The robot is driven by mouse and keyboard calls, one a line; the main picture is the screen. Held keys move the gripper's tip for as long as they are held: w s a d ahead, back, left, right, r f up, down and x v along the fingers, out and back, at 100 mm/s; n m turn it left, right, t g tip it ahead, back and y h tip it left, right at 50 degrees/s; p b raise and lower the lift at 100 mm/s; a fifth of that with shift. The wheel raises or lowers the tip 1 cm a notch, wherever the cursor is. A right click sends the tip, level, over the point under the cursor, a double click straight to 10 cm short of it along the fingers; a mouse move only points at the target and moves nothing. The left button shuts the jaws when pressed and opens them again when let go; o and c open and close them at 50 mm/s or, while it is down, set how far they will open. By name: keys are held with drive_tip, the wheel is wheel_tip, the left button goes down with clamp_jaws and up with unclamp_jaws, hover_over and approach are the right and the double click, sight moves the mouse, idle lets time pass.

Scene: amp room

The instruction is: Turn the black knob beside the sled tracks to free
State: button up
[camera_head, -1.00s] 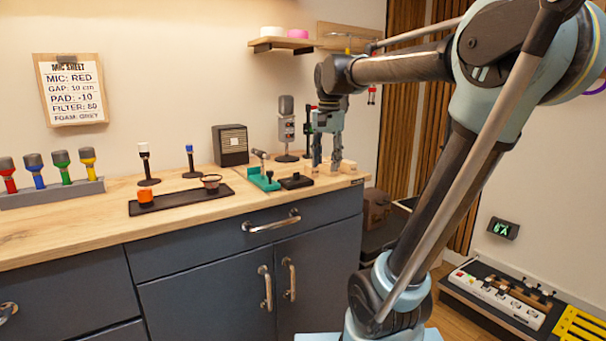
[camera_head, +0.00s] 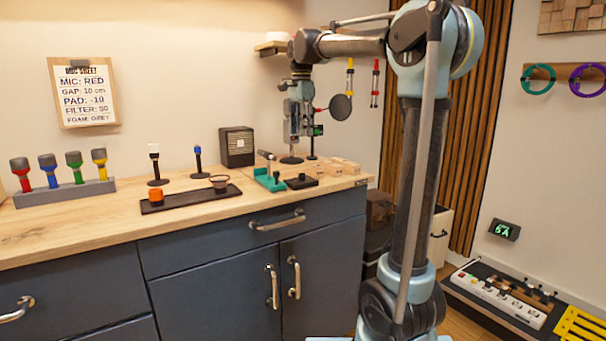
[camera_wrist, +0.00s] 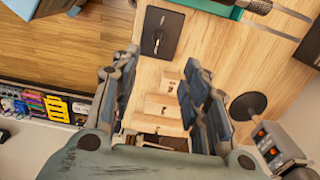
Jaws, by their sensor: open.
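A small black knob (camera_head: 302,176) stands on a flat black plate (camera_head: 311,184) near the right end of the wooden counter. In the wrist view the plate (camera_wrist: 152,48) lies at the top, with the knob (camera_wrist: 158,35) on it. Pale wooden blocks (camera_head: 345,164), possibly the sled tracks, sit right of the plate; they also show in the wrist view (camera_wrist: 165,104), partly between my fingers. My gripper (camera_head: 297,138) is raised above the counter, fingers pointing down, apart from the knob. In the wrist view my gripper (camera_wrist: 160,68) is open and empty.
A green fixture (camera_head: 268,180) with a metal rod sits left of the plate. A grey microphone on a stand (camera_wrist: 275,145) and a round black disc (camera_head: 341,107) are close to my gripper. A dark tray (camera_head: 180,203) lies further left. The counter's front is clear.

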sight(302, 176)
wheel_tip(302, 176, down, 16)
drive_tip(key=shift+d+r, duration=0.1)
idle(0.5)
clamp_jaws()
